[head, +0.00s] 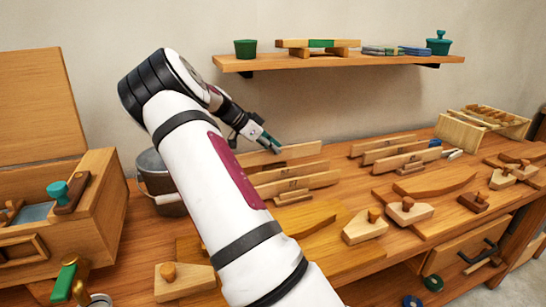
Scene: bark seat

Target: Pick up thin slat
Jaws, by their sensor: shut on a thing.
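Several thin wooden slats stand on edge in two groups on the workbench. My gripper (270,142) reaches down at the back of the left group, with its teal fingertips at the top edge of the rearmost slat (302,150). It is shut on this thin slat. The slat's left part is partly hidden behind my arm. The slat appears low, close to the bench; I cannot tell whether it is clear of its support. Another slat (312,182) stands in front of it. The second group of slats (395,151) stands to the right.
A metal bucket (152,178) and an open wooden chest (98,205) stand at the left. Wooden planes (366,228) lie in front on the bench (335,220). A wall shelf (345,61) hangs above. A slotted wooden box (460,134) stands at the back right.

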